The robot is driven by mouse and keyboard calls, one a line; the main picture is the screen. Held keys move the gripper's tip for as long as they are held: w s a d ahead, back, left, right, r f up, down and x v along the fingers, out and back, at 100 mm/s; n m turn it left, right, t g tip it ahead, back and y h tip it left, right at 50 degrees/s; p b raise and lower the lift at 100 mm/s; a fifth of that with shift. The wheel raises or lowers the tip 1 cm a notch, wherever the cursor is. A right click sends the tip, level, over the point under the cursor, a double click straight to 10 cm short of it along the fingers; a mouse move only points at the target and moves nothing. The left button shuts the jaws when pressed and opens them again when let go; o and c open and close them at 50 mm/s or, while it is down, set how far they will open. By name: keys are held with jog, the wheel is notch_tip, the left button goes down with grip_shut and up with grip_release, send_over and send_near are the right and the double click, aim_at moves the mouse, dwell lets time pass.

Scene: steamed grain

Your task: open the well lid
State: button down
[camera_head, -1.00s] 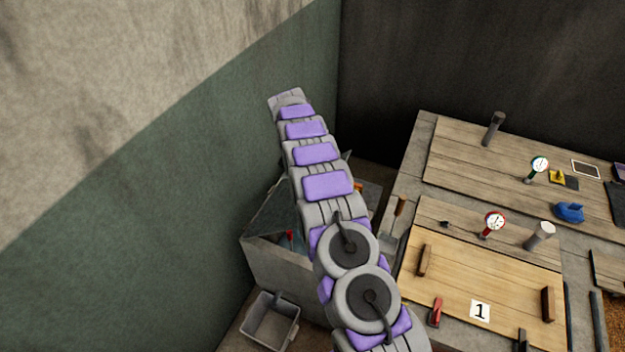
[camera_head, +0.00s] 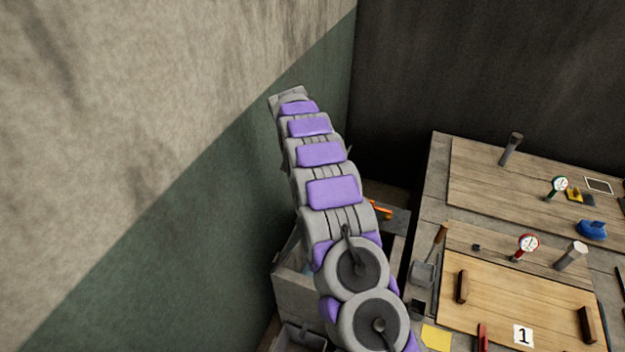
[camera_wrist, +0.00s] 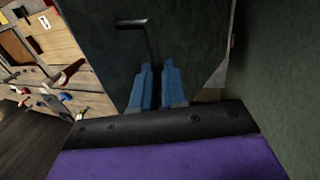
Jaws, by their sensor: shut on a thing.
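The well lid (camera_wrist: 185,38) is a dark grey-green panel with a black bar handle, filling the upper middle of the wrist view. My gripper (camera_wrist: 158,82) has its two blue fingers close together against the panel, below the handle. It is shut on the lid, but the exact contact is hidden. In the head view, the grey well box (camera_head: 294,296) stands beside the green wall, largely behind my arm. My gripper is hidden there by the arm, and I cannot make out the lid clearly.
The wooden bench (camera_head: 432,215) stands to the right, with dials (camera_head: 528,243), a blue object (camera_head: 591,230) and a board marked 1 (camera_head: 500,300). A grey bin (camera_head: 300,338) is at the bottom. The wall (camera_head: 230,200) is close on the left.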

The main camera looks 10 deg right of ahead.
jog(key=shift+f, duration=0.2)
jog(key=c, duration=1.6)
grip_release()
jog(key=shift+c, duration=0.2)
jog(key=o, duration=0.3)
jog(key=shift+w+f, duration=0.2)
jog(key=shift+w, duration=0.2)
jog(key=shift+o, duration=0.8)
jog(key=shift+s+r, duration=0.2)
jog(key=p+v, duration=1.2)
jog(key=v, duration=0.5)
jog(key=shift+w+r, duration=0.15)
